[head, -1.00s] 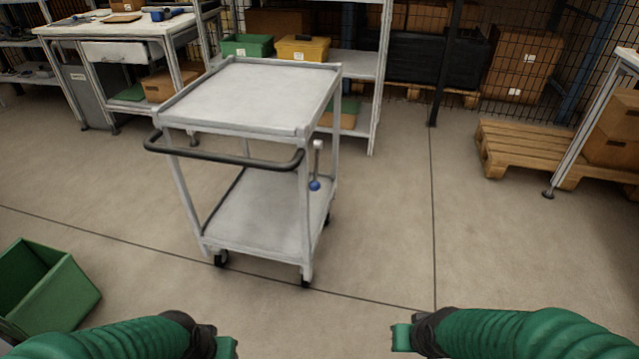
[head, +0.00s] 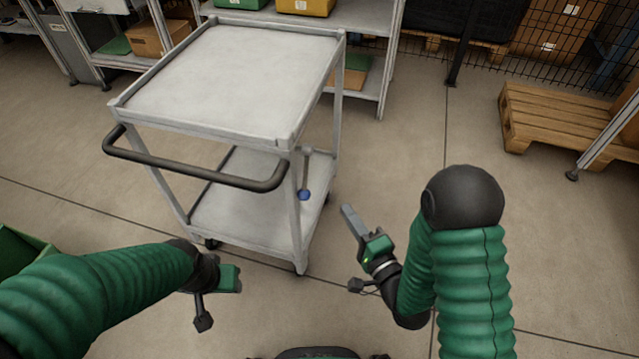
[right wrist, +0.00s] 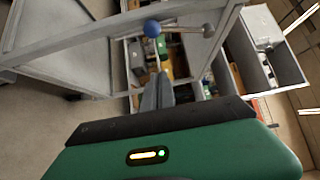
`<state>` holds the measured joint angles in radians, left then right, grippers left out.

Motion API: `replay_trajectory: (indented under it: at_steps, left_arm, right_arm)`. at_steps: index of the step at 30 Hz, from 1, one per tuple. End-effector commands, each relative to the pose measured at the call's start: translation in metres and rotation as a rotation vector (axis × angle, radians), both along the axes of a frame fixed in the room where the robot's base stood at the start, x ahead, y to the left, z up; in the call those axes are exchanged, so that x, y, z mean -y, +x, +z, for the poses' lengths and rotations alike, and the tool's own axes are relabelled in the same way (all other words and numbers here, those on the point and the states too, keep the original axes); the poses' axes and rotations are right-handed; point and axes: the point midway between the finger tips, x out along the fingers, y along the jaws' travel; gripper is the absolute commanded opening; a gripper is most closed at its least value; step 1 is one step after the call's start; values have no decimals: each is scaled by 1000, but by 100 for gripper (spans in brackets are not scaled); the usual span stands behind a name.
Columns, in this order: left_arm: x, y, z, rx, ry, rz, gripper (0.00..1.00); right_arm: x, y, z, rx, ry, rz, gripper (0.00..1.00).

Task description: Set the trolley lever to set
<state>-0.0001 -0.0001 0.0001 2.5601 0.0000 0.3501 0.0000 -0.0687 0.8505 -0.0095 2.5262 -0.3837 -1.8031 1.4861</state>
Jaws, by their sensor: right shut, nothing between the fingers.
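The grey trolley (head: 225,75) stands ahead of me, with a black push handle (head: 190,172) on its near side. Its lever (head: 306,165) is on the right side, a pale rod hanging down with a blue ball knob (head: 303,194) at its lower end. In the right wrist view the blue knob (right wrist: 152,28) and the rod (right wrist: 185,29) show just beyond the fingertips. My right gripper (head: 347,212) is shut and empty, to the right of the knob and apart from it. My left gripper (head: 238,278) is in front of the trolley; its fingers are not clear.
A wooden pallet (head: 550,125) lies at the right, near a rack post (head: 610,140). A green bin (head: 20,250) is at the left edge. Shelving stands behind the trolley. The floor right of the trolley is clear.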

Motion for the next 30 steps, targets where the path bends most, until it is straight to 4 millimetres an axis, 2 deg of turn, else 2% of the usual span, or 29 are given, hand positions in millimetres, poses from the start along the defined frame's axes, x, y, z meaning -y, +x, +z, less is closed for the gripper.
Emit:
replay_trajectory:
  at_steps: [6,10,22,23,25,30]
  left_arm:
    - [0,0,-1,0,0,0,43]
    - [0,0,-6,0,0,0,43]
    - [0,0,-36,0,0,0,43]
    - [0,0,-39,0,0,0,43]
    - [0,0,-45,0,0,0,43]
    - [0,0,-51,0,0,0,43]
  right_arm:
    - [0,3,-1,1,-3,0,0]
    - [-6,15,-2,5,-4,1,0]
    - [-42,91,-3,5,-4,1,0]
    - [-46,92,-3,4,-3,2,0]
    - [-56,80,-4,0,-3,4,0]
    - [-68,67,-1,1,-3,1,0]
